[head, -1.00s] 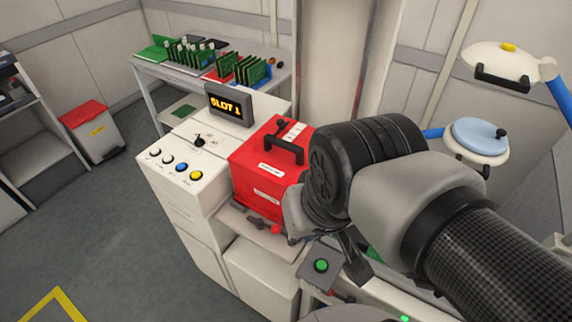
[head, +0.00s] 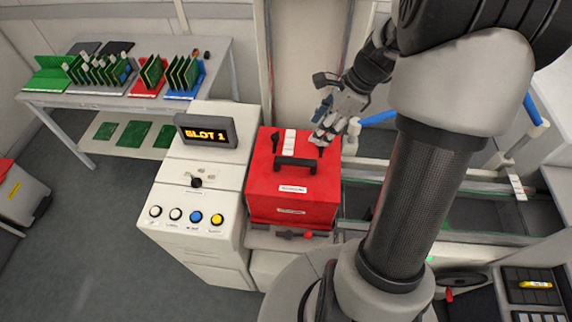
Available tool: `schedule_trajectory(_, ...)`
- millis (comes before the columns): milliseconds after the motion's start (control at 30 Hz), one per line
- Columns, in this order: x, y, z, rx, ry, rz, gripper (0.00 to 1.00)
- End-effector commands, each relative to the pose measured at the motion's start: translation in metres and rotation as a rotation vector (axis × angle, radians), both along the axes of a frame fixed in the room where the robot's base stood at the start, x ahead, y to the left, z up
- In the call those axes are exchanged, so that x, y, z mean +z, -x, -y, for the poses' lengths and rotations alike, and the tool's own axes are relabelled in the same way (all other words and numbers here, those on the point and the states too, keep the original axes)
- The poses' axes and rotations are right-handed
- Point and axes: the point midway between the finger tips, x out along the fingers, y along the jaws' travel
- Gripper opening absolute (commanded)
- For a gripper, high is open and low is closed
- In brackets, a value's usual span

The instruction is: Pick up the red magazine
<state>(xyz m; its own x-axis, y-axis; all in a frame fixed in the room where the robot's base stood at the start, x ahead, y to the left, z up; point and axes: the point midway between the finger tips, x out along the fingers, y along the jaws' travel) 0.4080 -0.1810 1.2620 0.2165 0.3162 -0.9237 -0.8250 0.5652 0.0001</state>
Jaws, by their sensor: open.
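The red magazine (head: 293,205) is a red box with a black handle (head: 299,164) on top and white labels on its top and front. It sits upright on a shelf beside the white control cabinet, under the "SLOT 1" display's right side. My gripper (head: 322,140) is open and empty, at the box's back right top corner, to the right of and behind the handle. The frame does not show clearly whether the fingers touch the box. My arm covers the area to the right of the box.
The white cabinet (head: 196,205) with the SLOT 1 display (head: 206,131) and coloured buttons stands close on the left. A conveyor rail (head: 470,182) runs to the right. A table (head: 120,98) with green boards stands at the back left. A small red-knobbed lever (head: 308,236) is below the box.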

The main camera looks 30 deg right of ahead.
Motion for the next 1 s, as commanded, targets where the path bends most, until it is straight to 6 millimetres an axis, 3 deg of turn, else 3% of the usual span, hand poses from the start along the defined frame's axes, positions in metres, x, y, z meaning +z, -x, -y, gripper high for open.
schedule_trajectory(400, -0.084, -0.017, -0.030, 0.006, -0.002, -0.005, 0.45)
schedule_trajectory(767, -0.113, -0.023, -0.041, 0.006, 0.000, -0.002, 0.45)
schedule_trajectory(1000, -0.146, -0.027, -0.055, 0.007, 0.001, -0.002, 0.45)
